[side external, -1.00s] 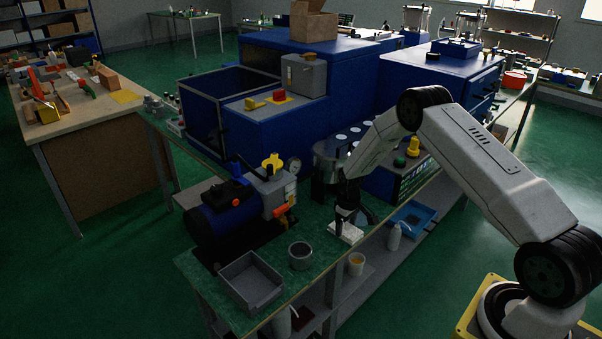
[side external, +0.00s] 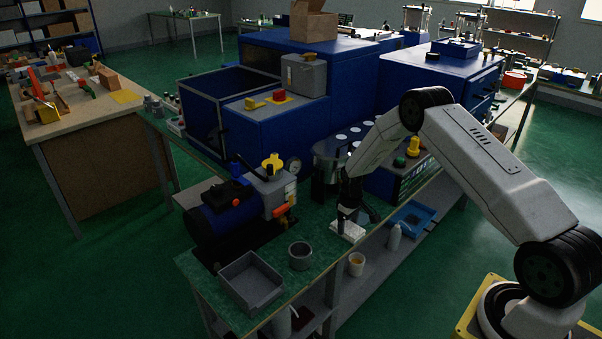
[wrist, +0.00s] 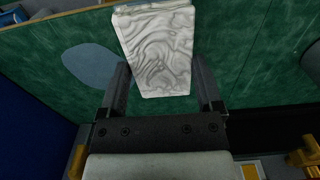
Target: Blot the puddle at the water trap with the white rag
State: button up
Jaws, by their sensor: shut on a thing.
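The white rag (side external: 348,231) is a folded, wrinkled pad near the front edge of the green bench top. My gripper (side external: 347,216) points down and is shut on it. In the wrist view the rag (wrist: 156,52) sits between the two fingers of my gripper (wrist: 164,82) and reaches out past their tips. The puddle (wrist: 90,67) is a flat blue-grey patch on the bench, left of the rag in the wrist view and partly behind a finger. I cannot tell whether the rag touches the bench. I cannot make out the water trap for certain.
A blue motor unit (side external: 226,212) with a yellow knob and gauge stands left of my gripper. A grey cup (side external: 300,256) and an open grey tray (side external: 249,283) stand at the bench's near end. A blue tray (side external: 411,215) and white bottle (side external: 394,237) are on the lower shelf.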

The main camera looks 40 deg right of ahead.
jog(key=shift+a, duration=1.75)
notch_tip(320, 180, up, 8)
jog(key=shift+a, duration=0.1)
jog(key=s+a+r, duration=0.4)
jog(key=a+r, duration=0.2)
jog(key=a, duration=0.2)
jog(key=s+a+r, duration=0.4)
jog(key=a+r, duration=0.1)
jog(key=a, duration=0.3)
jog(key=shift+s+r, duration=0.3)
jog(key=shift+r, duration=0.1)
jog(key=shift+d, duration=0.1)
